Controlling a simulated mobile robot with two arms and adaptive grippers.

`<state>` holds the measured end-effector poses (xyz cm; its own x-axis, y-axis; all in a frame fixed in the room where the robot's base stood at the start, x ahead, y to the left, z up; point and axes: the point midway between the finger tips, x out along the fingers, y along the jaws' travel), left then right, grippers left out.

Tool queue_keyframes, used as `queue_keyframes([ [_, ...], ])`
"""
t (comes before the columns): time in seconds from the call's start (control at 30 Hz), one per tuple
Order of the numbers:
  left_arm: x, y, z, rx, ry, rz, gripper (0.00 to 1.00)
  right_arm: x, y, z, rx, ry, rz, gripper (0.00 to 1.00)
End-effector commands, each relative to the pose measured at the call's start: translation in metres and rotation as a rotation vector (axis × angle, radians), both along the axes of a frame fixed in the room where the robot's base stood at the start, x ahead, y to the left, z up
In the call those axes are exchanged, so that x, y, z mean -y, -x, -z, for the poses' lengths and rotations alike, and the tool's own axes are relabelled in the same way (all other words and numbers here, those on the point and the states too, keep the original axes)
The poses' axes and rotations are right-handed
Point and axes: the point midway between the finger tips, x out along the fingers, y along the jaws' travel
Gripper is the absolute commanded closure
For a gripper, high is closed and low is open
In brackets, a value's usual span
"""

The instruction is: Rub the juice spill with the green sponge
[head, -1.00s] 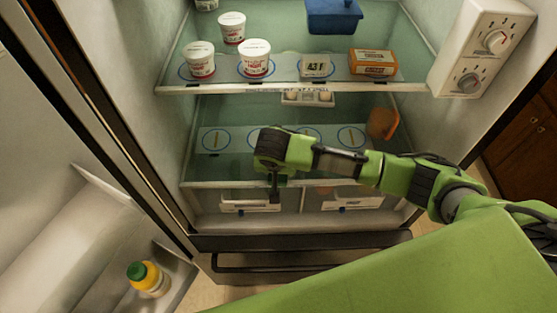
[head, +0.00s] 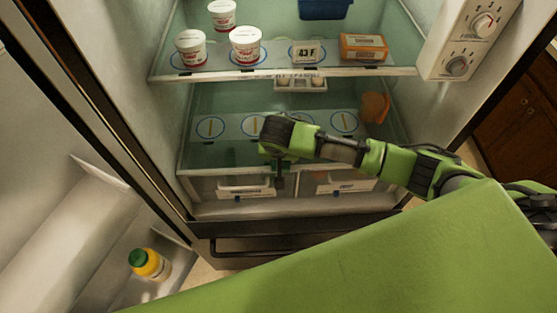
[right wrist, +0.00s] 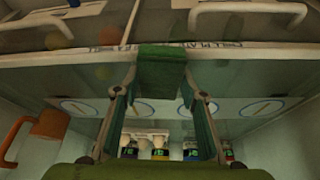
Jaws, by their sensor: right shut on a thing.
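My right gripper (head: 279,182) reaches into the open fridge from the right, pointing down at the front of the lower glass shelf (head: 225,152). In the right wrist view its fingers (right wrist: 160,85) are shut on the green sponge (right wrist: 161,66), near the shelf's pale front edge. Whether the sponge touches the shelf I cannot tell. In the head view the sponge is hard to make out below my wrist. I cannot make out a juice spill in either view. My left gripper is not in view.
An orange pitcher (head: 375,106) stands at the right of the lower shelf, which has blue-ringed markings. The upper shelf holds white tubs (head: 246,45) and an orange box (head: 363,47). Drawers (head: 245,187) sit below. A yellow bottle (head: 150,264) stands in the open door's bin.

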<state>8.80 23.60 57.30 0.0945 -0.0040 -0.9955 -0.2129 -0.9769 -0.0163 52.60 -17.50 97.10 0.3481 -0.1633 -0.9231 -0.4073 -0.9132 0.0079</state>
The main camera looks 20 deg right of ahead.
Motion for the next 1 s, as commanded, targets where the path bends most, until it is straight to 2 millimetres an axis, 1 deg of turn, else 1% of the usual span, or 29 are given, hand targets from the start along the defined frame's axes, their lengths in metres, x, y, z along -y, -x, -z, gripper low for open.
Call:
queue_keyframes([
  [0.1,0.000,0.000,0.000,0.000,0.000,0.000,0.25,0.003,-0.011,-0.001,0.002,-0.001,0.001,0.75],
  [0.37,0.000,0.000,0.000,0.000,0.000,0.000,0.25,0.005,-0.021,-0.002,0.003,-0.003,-0.001,0.75],
  [0.73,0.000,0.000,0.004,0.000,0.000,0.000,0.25,0.012,-0.050,-0.001,0.004,-0.004,0.000,0.75],
  [0.87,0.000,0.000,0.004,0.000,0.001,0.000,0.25,0.013,-0.055,-0.001,0.004,-0.005,-0.001,0.75],
  [1.0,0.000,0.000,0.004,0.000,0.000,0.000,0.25,0.016,-0.054,-0.001,0.004,-0.004,-0.001,0.75],
])
